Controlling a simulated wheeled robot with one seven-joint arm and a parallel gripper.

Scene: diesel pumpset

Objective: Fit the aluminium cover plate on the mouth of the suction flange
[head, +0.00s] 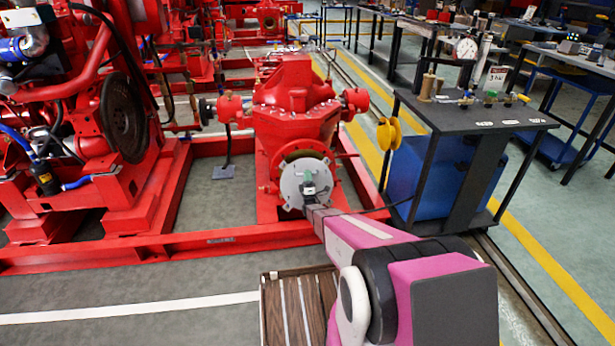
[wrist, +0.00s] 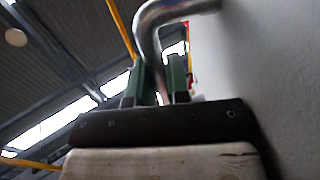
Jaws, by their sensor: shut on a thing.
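The aluminium cover plate (head: 292,178) is a pale grey disc standing upright at the front of the red pump (head: 292,100). It overlaps the lower part of the red suction flange (head: 297,153), whose rim shows above it. The flange mouth is hidden, and I cannot tell whether the plate touches it. My gripper (head: 309,187) is in front of the plate, shut on its handle. In the wrist view, the green fingers of my gripper (wrist: 160,78) close around the bent metal handle (wrist: 150,28), and the plate's grey face (wrist: 275,90) fills the right side.
A red base frame (head: 190,240) runs under the pump and the engine at left. A dark-topped bench (head: 455,118) with a gauge and fittings stands close at right, a yellow hose coil (head: 389,133) on its side. A slatted wooden pallet (head: 290,310) lies in front.

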